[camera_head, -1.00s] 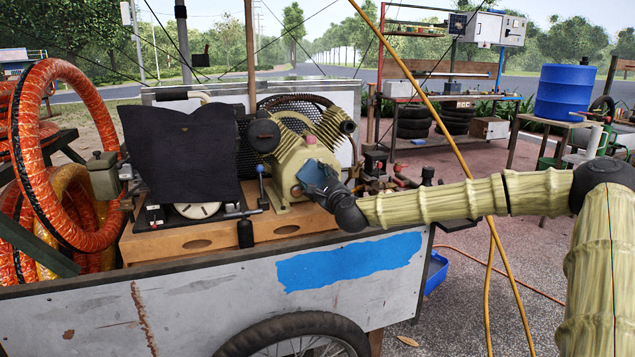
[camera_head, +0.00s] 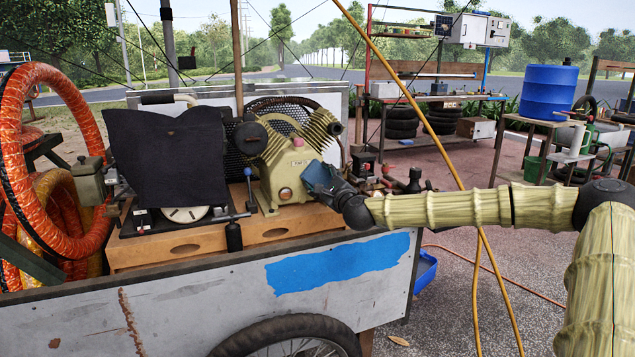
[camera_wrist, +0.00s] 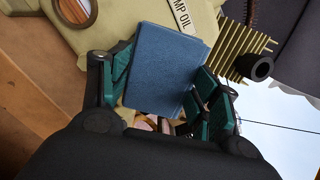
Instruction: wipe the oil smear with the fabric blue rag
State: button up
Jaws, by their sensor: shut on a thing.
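The blue rag (camera_head: 318,178) is a flat dark-blue square in my gripper (camera_wrist: 165,85). In the wrist view the rag (camera_wrist: 168,70) stands between the two green-padded fingers, which are shut on it. It is close in front of the cream compressor body (camera_head: 285,165); I cannot tell whether it touches it. In the wrist view, part of an oil label (camera_wrist: 185,17) shows behind the rag's top edge. The oil smear cannot be made out in either view; the rag and fingers hide part of the compressor.
The compressor sits on a wooden base (camera_head: 165,254) in a grey cart (camera_head: 180,310). A black cloth-like sheet (camera_head: 168,155) stands left of it, with orange hoses (camera_head: 85,110) farther left. A yellow hose (camera_head: 432,130) hangs behind my arm. A round brown sight glass (camera_wrist: 75,10) is near the gripper.

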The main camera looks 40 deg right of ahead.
jog(key=shift+s+d, duration=0.15)
jog(key=shift+d, duration=0.95)
jog(key=shift+f, duration=0.1)
jog(key=shift+b, duration=0.35)
jog(key=shift+w+a+b, duration=0.15)
jog(key=shift+a+b, duration=0.15)
jog(key=shift+a, duration=0.25)
jog(key=shift+w+a+b, duration=0.15)
jog(key=shift+a+b, duration=0.15)
jog(key=shift+a, duration=0.4)
